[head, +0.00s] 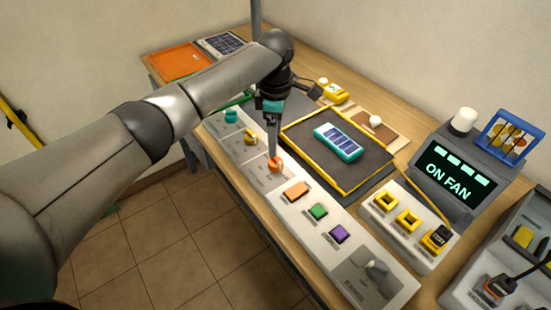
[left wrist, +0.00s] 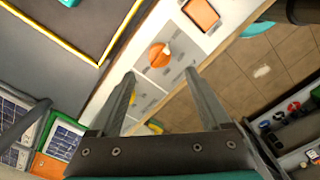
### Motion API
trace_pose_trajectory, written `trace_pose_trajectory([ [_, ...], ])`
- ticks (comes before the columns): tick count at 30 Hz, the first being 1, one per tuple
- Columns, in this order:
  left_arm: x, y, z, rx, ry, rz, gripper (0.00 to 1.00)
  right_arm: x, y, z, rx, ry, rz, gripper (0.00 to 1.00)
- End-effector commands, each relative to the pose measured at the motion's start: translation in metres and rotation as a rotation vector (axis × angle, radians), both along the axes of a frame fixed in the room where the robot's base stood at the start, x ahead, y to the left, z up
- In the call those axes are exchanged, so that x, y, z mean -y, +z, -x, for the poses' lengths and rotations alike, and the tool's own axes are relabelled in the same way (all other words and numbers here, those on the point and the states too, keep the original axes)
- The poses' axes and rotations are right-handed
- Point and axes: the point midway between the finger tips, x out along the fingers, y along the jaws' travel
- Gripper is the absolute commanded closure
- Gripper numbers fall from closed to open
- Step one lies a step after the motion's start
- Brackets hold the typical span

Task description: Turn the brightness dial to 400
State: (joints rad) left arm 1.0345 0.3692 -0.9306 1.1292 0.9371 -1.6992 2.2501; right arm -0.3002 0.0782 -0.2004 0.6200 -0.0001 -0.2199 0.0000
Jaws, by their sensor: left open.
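The orange dial (head: 275,167) is on the long white control panel (head: 318,222), and its label is too small to read. In the left wrist view the orange dial (left wrist: 158,56) has a white pointer mark toward its upper right. My left gripper (head: 273,150) points down right at this dial. In the left wrist view its fingers (left wrist: 160,73) are spread and empty, with the dial showing between and just beyond the tips; contact cannot be told. A teal dial (head: 231,116) and a yellow dial (head: 250,138) sit farther along the panel. My right gripper is out of view.
Orange (head: 296,191), green (head: 318,211) and purple (head: 338,233) buttons and a grey lever (head: 376,270) follow on the panel. A display (head: 450,175) reads "ON FAN".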

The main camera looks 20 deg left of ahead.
Motion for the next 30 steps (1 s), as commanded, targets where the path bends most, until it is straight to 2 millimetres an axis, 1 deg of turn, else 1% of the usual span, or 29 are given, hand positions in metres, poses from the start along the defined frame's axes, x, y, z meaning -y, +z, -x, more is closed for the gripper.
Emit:
trace_pose_trajectory([
  [1, 0.000, -0.015, 0.001, -0.003, 0.000, -0.001, 0.19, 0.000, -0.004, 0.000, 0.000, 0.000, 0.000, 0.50],
  [6, 0.000, -0.048, 0.001, -0.002, -0.001, -0.001, 0.19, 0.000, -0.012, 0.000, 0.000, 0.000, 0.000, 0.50],
  [9, 0.001, -0.063, 0.001, -0.001, -0.002, 0.000, 0.19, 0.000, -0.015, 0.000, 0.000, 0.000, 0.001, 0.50],
  [12, 0.001, -0.073, 0.000, -0.001, -0.002, 0.000, 0.19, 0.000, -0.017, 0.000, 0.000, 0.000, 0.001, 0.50],
  [17, 0.001, -0.080, 0.000, 0.000, -0.002, 0.000, 0.19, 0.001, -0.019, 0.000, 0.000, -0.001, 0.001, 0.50],
  [24, 0.001, -0.080, 0.000, 0.000, -0.003, 0.001, 0.19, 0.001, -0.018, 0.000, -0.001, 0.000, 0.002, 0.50],
  [25, 0.001, -0.080, 0.000, 0.000, -0.003, 0.001, 0.20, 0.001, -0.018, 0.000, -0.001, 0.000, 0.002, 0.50],
  [26, 0.001, -0.080, 0.000, 0.000, -0.003, 0.001, 0.24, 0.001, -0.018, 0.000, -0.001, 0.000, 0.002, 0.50],
  [30, 0.001, -0.080, 0.000, 0.000, -0.003, 0.001, 0.40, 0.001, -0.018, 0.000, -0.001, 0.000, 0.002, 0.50],
])
